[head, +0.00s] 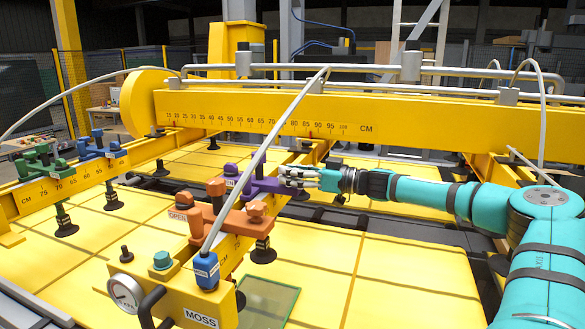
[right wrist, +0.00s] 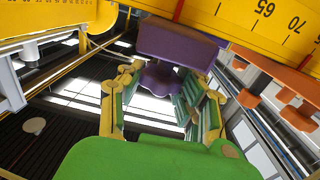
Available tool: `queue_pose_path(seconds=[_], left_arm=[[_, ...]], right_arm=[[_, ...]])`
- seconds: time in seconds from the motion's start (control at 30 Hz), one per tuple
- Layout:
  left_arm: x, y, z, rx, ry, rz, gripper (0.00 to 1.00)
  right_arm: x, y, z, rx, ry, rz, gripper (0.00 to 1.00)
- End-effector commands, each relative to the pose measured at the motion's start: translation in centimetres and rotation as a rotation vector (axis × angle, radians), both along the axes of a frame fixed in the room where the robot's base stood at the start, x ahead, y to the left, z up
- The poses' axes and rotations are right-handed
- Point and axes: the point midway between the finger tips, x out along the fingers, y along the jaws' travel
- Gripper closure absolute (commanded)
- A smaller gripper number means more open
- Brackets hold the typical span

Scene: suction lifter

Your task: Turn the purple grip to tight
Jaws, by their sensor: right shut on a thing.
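The purple clamp (head: 256,184) sits on a yellow cross beam of the lifter, near the middle of the head view. In the right wrist view the purple grip (right wrist: 160,80), a lobed knob, is between the two fingers, under the purple block (right wrist: 175,42). The fingers hide part of the knob. My left gripper is not in view.
An orange clamp (head: 232,219) tagged OPEN stands in front of the purple one. Green (head: 42,165) and blue (head: 100,149) clamps are on the left beam. A grey hose (head: 268,145) runs down close to the purple clamp. A scaled yellow beam (head: 350,118) crosses behind.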

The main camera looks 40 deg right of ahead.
Motion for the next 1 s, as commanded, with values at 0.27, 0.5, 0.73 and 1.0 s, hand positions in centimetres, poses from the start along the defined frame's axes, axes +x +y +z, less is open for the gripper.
queue_pose_path(seconds=[0.27, 0.5, 0.73, 1.0], left_arm=[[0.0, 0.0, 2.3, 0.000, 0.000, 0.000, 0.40], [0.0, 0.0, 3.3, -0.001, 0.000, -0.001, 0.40], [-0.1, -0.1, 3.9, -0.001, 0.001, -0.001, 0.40], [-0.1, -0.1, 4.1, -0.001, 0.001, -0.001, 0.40]], right_arm=[[0.0, 0.1, 0.4, 0.003, -0.001, -0.084, 0.98], [0.0, 0.1, 0.3, 0.003, -0.002, -0.138, 0.98], [-0.1, 0.2, -0.1, 0.002, 0.005, -0.187, 0.98], [-0.1, 0.2, 0.0, 0.002, 0.001, -0.254, 0.98]])
